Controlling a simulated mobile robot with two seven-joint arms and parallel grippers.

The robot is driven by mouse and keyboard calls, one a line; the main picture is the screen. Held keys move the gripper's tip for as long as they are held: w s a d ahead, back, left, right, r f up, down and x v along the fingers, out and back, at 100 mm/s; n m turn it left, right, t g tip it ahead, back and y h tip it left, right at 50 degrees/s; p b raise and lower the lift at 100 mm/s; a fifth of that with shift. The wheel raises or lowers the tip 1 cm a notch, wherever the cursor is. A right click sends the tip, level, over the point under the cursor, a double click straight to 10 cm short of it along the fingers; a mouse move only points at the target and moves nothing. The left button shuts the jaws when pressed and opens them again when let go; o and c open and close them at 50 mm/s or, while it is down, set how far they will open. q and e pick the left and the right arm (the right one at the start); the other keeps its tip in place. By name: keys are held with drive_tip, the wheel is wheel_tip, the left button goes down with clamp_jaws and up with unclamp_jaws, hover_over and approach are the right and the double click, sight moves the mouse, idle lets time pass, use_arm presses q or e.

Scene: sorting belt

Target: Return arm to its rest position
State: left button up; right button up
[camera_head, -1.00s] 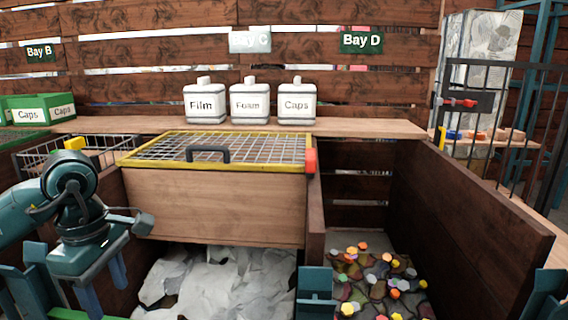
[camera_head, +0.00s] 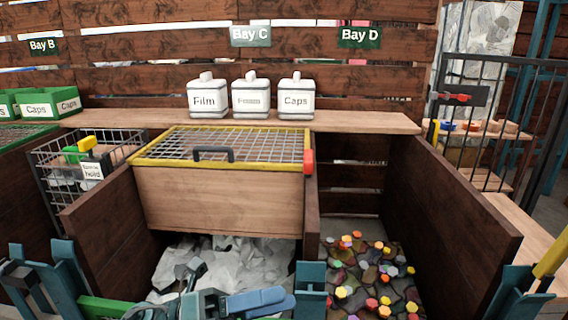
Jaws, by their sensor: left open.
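My left gripper (camera_head: 262,301) is at the bottom centre of the head view, low in front of the bay with the white sheets. Its blue fingers point right, and it is open with nothing seen between the fingers. My left arm (camera_head: 190,285) is folded low behind it, partly cut off by the bottom edge. My right gripper does not show.
A wooden bin with a yellow-framed mesh lid (camera_head: 228,145) stands above crumpled white sheets (camera_head: 230,262). A bay at right holds many coloured caps (camera_head: 365,275). A wire basket (camera_head: 62,165) is at left. Teal posts (camera_head: 310,278) stand near the bottom edge.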

use_arm(q)
drive_tip(key=w+a+f+n+t+y+p, duration=0.25)
drive_tip(key=n+t+y, duration=0.25)
drive_tip(key=n+t, duration=0.5)
drive_tip(key=w+a+f+n+t+y+p, duration=0.2)
drive_tip(key=a+n+t+y, duration=0.3)
drive_tip(key=n, duration=0.9)
drive_tip(key=s+a+f+n+g+y+p, duration=0.1)
drive_tip(key=s+a+f+n+g+y, duration=0.1)
drive_tip(key=s+f+n, duration=0.4)
drive_tip(key=s+a+f+n+g+y+p, duration=0.2)
drive_tip(key=s+a+f+n+g+y, duration=0.1)
drive_tip(key=s+f+n+y, duration=0.3)
wheel_tip(320, 180, down, 5)
drive_tip(key=shift+r+n+g, duration=0.1)
drive_tip(key=shift+n+g, duration=0.4)
drive_tip(key=shift+n, duration=0.5)
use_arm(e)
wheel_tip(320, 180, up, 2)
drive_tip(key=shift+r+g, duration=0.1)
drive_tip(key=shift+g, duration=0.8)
